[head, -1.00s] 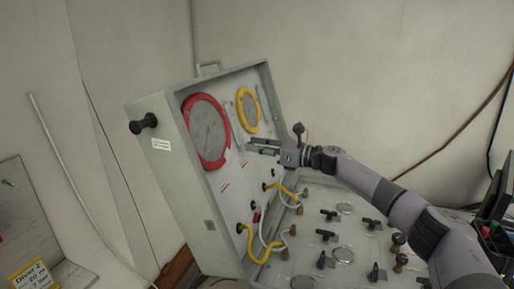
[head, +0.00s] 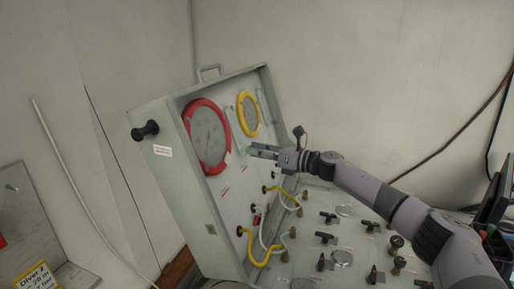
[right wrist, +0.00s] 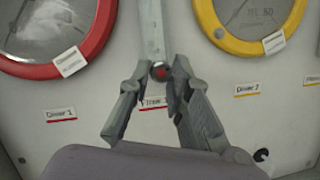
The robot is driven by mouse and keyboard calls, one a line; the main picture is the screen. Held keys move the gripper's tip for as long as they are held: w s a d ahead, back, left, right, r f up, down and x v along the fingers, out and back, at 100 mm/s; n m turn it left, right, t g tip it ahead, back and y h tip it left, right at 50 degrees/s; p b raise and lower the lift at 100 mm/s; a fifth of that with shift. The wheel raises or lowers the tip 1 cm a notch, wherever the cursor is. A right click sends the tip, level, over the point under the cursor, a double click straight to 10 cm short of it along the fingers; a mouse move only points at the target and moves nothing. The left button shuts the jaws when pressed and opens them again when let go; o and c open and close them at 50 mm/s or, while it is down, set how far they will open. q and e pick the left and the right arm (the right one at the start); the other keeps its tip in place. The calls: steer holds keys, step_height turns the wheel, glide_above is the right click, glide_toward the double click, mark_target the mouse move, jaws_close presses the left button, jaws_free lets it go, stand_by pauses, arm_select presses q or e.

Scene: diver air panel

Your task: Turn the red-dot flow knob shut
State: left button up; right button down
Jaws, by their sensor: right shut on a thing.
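The red-dot flow knob (right wrist: 160,71) is a small dark round knob with a red dot on its face. In the right wrist view it sits between my right gripper's fingertips (right wrist: 158,76), below a clear vertical tube (right wrist: 152,28). The right gripper is shut on it. The knob cannot be made out there. My left gripper is not in view.
The red-ringed gauge (head: 208,137) and the yellow-ringed gauge (head: 248,113) flank the gripper. Yellow hoses (head: 252,249) loop below. Several black valve handles (head: 328,218) stand on the lower panel, under my right arm. A black knob (head: 146,130) sticks out of the case side.

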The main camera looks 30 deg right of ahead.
steer(key=shift+a+r+m+h+p, duration=0.1)
steer(key=shift+m+h+p, duration=0.45)
steer(key=shift+m+p, duration=0.8)
steer(key=shift+r+m+h+p, duration=0.1)
steer(key=shift+m+h+p, duration=0.65)
steer(key=shift+m, duration=1)
steer(key=shift+f, duration=0.1)
steer(key=c, duration=1.5)
jaws_free()
steer(key=shift+o, duration=0.2)
steer(key=shift+s, duration=0.15)
steer(key=v, duration=1.1)
steer(key=shift+s+d, duration=0.3)
